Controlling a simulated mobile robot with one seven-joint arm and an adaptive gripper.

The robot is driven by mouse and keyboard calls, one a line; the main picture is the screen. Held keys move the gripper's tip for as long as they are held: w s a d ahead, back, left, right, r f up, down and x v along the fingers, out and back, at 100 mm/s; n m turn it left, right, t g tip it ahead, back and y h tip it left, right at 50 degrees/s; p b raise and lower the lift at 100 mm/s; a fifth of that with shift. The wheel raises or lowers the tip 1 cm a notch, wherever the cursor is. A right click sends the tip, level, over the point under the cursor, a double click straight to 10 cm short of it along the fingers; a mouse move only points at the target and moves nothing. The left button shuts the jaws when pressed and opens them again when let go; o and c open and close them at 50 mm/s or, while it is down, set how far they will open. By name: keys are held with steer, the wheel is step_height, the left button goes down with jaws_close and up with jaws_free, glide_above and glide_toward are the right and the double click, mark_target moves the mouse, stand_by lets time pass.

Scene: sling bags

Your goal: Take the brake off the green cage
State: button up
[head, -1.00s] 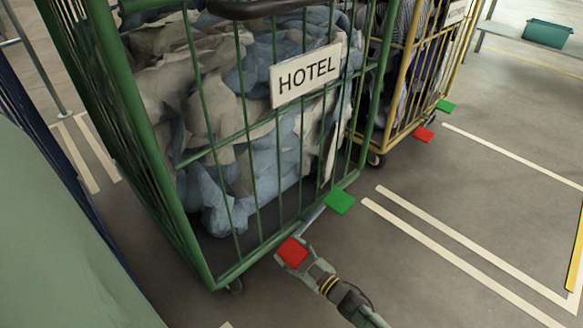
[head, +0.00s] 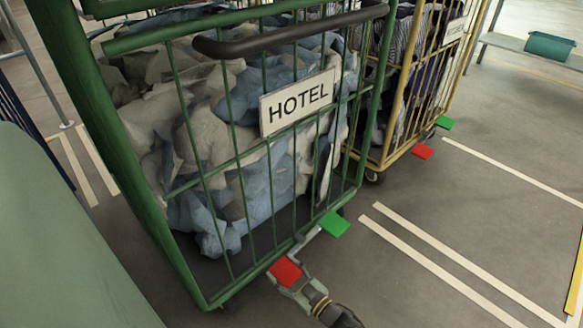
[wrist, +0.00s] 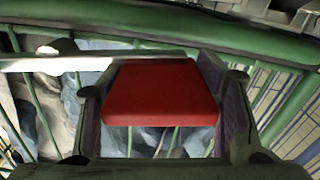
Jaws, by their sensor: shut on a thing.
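The green cage (head: 211,300) stands at the left and centre of the head view, with a HOTEL sign (head: 297,103) on its front and grey and blue bags inside. At its lower front edge are a red pedal (head: 285,271) and a green pedal (head: 334,224), joined by a bar. My gripper (head: 288,279) is at the red pedal, low in front of the cage. In the wrist view the red pedal (wrist: 160,92) fills the space between my two fingers, which are shut on its sides. The fingertips are partly hidden by the pedal in the head view.
A yellow cage (head: 402,150) stands behind to the right, with its own red pedal (head: 422,152) and green pedal (head: 445,122). White lines (head: 440,265) mark the open floor at the right.

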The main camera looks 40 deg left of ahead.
step_height(320, 180, up, 2)
steer(key=shift+m+p, duration=0.6)
steer(key=shift+m, duration=0.2)
steer(key=shift+w+r+m+p, duration=0.2)
steer(key=shift+r+m+p, duration=0.55)
steer(key=shift+r+m, duration=0.4)
steer(key=shift+w+r, duration=0.3)
steer(key=shift+r, duration=0.3)
steer(key=o, duration=1.4)
steer(key=shift+d, duration=0.1)
steer(key=shift+o, duration=1.4)
steer(key=shift+f, duration=0.1)
steer(key=s+d, duration=0.1)
steer(key=d, duration=1.1)
